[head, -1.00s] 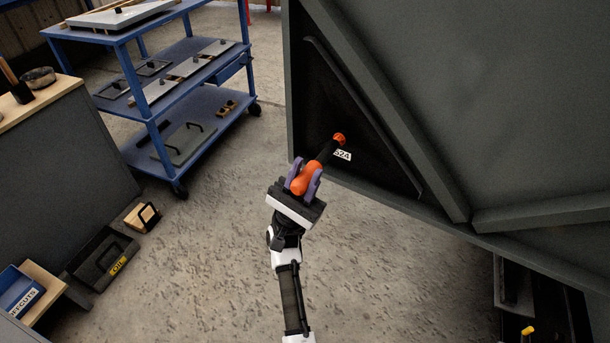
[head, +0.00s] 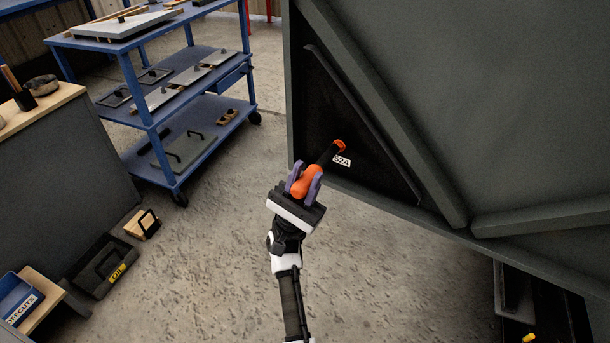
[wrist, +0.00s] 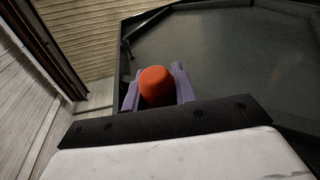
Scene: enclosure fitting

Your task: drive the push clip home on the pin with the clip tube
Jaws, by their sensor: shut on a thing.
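My gripper (head: 305,182) is shut on the orange handle of the clip tube (head: 307,180), with a purple finger on each side. The tube's dark shaft runs up and right from the handle toward the dark recessed panel. At its far end an orange round piece (head: 339,146) sits against or just in front of the panel; it looks like the push clip, and I cannot tell whether it touches. The pin is hidden. In the wrist view the orange handle end (wrist: 157,86) shows between the purple fingers, and it hides the tube and clip beyond.
A grey framed enclosure (head: 530,120) fills the right, with a diagonal brace beside the recess and a "52A" label (head: 342,161) near the clip. A blue cart (head: 150,120) with plates stands upper left. A grey bench, toolbox (head: 103,265) and offcuts bin line the left. Open floor lies between.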

